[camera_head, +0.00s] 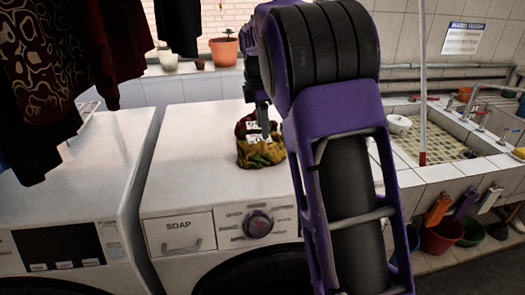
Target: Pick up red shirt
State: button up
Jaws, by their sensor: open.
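A crumpled cloth bundle (262,155) lies on top of the right washing machine (195,150). It is dark red at its upper left and mustard yellow below, with a whitish patch in the middle. I cannot tell whether the red part is a separate shirt. My gripper (263,128) points down at the bundle, its fingertips over or against the upper part; contact is unclear. It is open, and the gap between the fingers is hard to see. Dark red garments (120,40) hang at the upper left, one with a pale swirl pattern.
A second washing machine (75,190) stands at left. Potted plants (224,48) line the ledge behind. At right is a tiled sink (430,140) with a white pot (399,124) and a red-tipped pole (422,100). The machine top left of the bundle is clear.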

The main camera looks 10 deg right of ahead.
aim_at(263, 141)
jog(key=f, duration=0.5)
jog(key=shift+w+d, duration=0.2)
jog(key=shift+w, duration=0.15)
grip_shut()
dwell(1.0)
